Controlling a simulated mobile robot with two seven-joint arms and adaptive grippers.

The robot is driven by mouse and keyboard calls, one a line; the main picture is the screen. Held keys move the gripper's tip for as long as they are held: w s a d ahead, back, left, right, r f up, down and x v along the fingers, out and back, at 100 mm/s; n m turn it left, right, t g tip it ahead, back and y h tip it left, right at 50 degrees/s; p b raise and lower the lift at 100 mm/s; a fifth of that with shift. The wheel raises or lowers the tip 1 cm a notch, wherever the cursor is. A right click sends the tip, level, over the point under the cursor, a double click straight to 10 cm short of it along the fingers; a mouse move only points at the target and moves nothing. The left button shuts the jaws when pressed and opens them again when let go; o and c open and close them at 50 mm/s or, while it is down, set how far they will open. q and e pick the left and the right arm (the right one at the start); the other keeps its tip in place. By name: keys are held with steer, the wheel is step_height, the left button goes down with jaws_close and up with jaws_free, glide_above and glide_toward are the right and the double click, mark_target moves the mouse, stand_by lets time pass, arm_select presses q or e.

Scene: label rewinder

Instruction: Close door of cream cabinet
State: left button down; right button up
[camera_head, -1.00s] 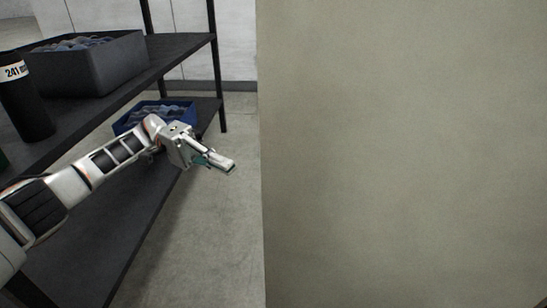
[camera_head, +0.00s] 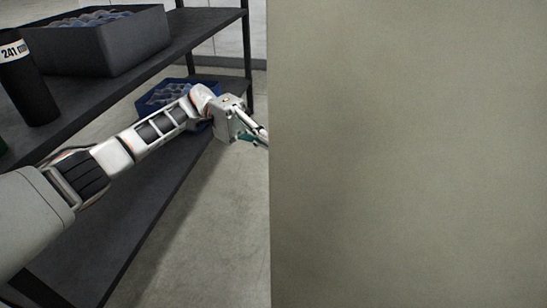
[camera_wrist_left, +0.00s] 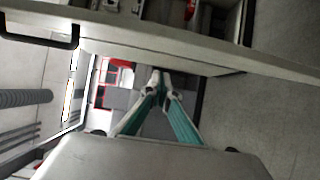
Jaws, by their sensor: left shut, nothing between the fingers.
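A large flat cream panel (camera_head: 410,150), the cream cabinet's door as far as I can tell, fills the right half of the head view. My left gripper (camera_head: 262,140) is at the panel's left edge, and its tips run out of sight behind that edge. In the left wrist view the shut, empty fingers (camera_wrist_left: 160,80) point toward the door (camera_wrist_left: 185,50), seen as a slanting cream band with a black handle (camera_wrist_left: 42,36) at its left. I cannot tell whether the fingers touch it. Beyond the band, dark compartments with red items show. My right gripper is not in view.
A dark shelf rack (camera_head: 200,30) stands at the left with a grey bin (camera_head: 100,45), a black cylinder (camera_head: 30,90) and a blue bin (camera_head: 150,100). My left arm reaches over its lower shelf. Bare floor (camera_head: 220,220) lies between rack and panel.

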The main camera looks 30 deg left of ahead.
mark_target(275, 163)
arm_select(q)
steer(key=s+d, duration=0.2)
steer(key=s, duration=0.1)
steer(key=s+d, duration=0.1)
steer(key=s, duration=0.1)
steer(key=shift+d+f, duration=0.1)
steer(key=shift+d, duration=0.15)
stand_by(0.4)
